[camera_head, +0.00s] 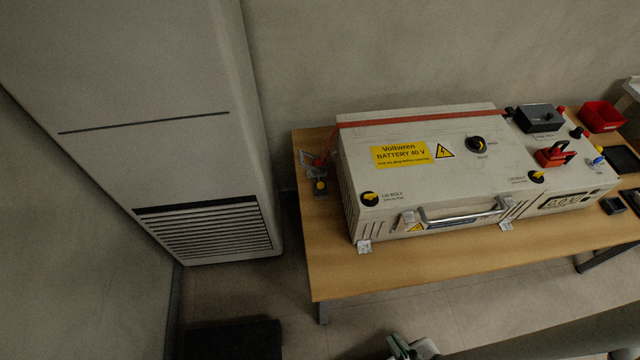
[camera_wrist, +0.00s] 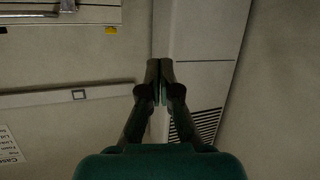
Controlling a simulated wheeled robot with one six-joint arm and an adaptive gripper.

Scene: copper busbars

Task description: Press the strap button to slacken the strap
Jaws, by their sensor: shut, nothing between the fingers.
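A red strap (camera_head: 420,117) runs across the back of the lid of the pale battery case (camera_head: 480,180), which lies on the wooden table. The strap comes down at the case's left end to a small metal-and-red buckle unit (camera_head: 312,161). A small yellow button (camera_head: 320,186) on a dark base sits below it, near the table's left edge. My gripper (camera_wrist: 161,74) is shut and empty in the wrist view, in front of the wall and tall cabinet. The strap and the button do not show in the wrist view.
The tall cabinet (camera_head: 150,110) with a vent grille stands left of the table (camera_head: 350,270), with a narrow floor gap between. A red bin (camera_head: 601,116) stands at the back right.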

